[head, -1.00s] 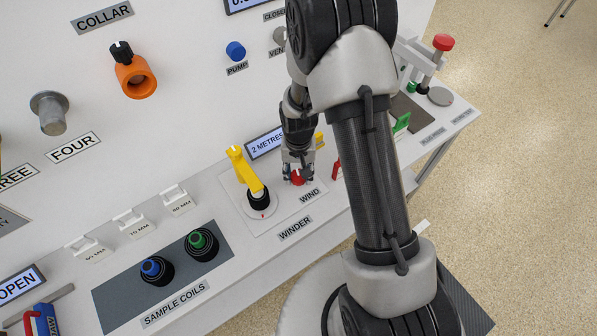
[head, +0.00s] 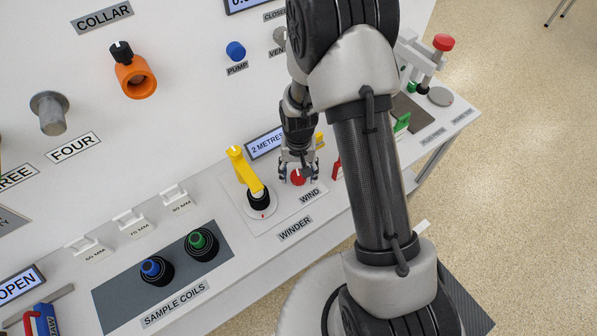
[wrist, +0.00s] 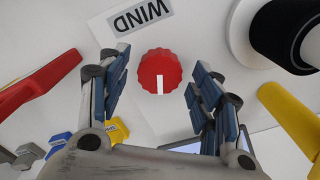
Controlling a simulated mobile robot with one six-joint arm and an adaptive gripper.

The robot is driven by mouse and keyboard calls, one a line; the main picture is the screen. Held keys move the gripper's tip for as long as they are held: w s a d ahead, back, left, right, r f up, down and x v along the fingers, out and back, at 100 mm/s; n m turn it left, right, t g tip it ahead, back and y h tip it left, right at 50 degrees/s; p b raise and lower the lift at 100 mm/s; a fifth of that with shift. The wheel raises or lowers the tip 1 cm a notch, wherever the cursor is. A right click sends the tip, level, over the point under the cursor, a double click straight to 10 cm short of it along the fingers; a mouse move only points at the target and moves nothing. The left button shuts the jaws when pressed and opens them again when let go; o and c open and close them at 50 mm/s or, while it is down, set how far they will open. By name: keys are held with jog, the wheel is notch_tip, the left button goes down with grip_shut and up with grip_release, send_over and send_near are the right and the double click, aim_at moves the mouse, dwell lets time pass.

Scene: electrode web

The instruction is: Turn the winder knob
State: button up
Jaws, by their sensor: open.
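My gripper (wrist: 152,90) is open, with one blue-padded finger on each side of the knob and a visible gap to both. In the head view my gripper (head: 298,176) is right over the knob. The white line on the knob points toward the bottom of the wrist view.
A yellow crank arm (head: 246,172) on a black spool (head: 259,198) stands just left of the knob. A red handle (head: 337,169) is to the right. The display (head: 265,143) reading 2 METRES is behind. Sample coils (head: 202,243) sit at the lower left.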

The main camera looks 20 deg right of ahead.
aim_at(298, 175)
notch_tip(298, 175, up, 12)
jog(key=shift+f, duration=0.15)
dwell(1.3)
